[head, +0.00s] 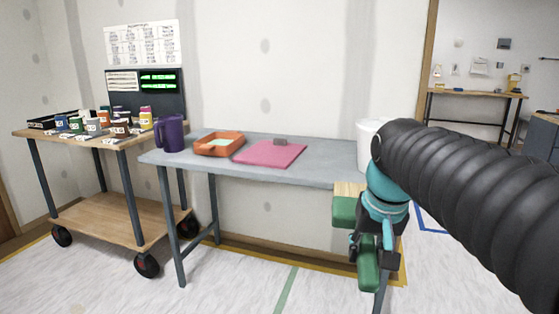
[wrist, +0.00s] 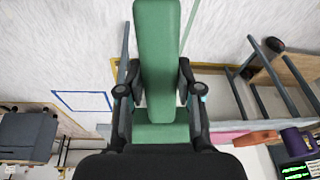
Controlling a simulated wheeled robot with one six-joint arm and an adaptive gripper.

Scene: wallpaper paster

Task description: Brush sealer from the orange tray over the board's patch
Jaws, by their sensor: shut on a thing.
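My gripper (head: 370,243) is in front of the table's right end, shut on a green tool I take to be the brush (head: 368,278). A pale wooden-looking part (head: 348,188) shows at its upper end. In the wrist view the green brush (wrist: 158,55) runs between both fingers. The orange tray (wrist: 256,138) shows upside down at lower right there.
A purple jug (head: 169,134) stands left of the tray. A white bucket (head: 367,140) stands at the table's right end, partly behind my arm. A wheeled cart (head: 70,138) with several paint pots is at left. The floor in front is clear.

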